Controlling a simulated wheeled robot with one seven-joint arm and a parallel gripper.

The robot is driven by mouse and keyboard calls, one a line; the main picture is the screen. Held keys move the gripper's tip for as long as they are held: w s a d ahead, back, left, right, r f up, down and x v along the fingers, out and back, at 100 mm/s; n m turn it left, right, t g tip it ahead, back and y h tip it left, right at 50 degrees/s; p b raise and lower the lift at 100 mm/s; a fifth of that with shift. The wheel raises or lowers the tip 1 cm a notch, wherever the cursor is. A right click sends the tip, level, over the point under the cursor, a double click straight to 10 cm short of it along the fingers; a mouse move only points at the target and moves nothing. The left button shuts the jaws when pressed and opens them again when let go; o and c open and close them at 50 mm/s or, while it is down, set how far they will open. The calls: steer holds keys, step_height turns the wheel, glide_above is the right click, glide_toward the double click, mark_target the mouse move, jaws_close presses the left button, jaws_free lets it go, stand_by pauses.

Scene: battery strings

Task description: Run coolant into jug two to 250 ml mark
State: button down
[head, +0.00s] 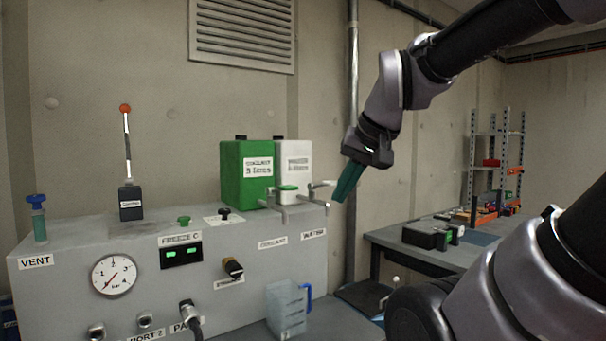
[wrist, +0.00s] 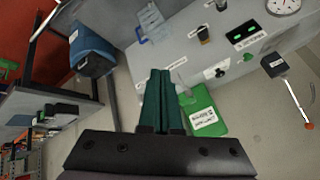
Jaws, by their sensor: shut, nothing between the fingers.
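A translucent bluish jug (head: 287,312) with a blue handle stands upright at the foot of the grey cabinet, below the COOLANT sign (head: 272,242). It also shows in the wrist view (wrist: 152,28). I cannot make out a number or any liquid in it. The green coolant container (head: 232,178) stands on the cabinet, with a green-topped tap (head: 288,188) in front; the container also shows in the wrist view (wrist: 205,118). My gripper (head: 342,196) is shut and empty, in the air right of the containers and taps. Its teal fingers (wrist: 160,74) lie together.
A white container (head: 299,158) stands beside the green one, with a pale tap lever (head: 322,184) near the WATER sign (head: 313,234). The grey cabinet (head: 60,300) carries a gauge, knobs and a display. A bench (head: 390,240) with dark items stands at right.

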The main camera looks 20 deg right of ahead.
steer(key=shift+d, duration=0.1)
step_height(320, 180, up, 15)
steer(key=n+g+h, duration=0.2)
steer(key=n+g, duration=0.5)
steer(key=n, duration=1.9)
glide_above(286, 186)
steer(key=shift+w+d+f, duration=0.1)
steer(key=shift+w+d, duration=0.05)
steer(key=shift+w, duration=0.25)
steer(key=shift+f, duration=0.1)
step_height(286, 186, down, 14)
steer(key=shift+r, duration=0.1)
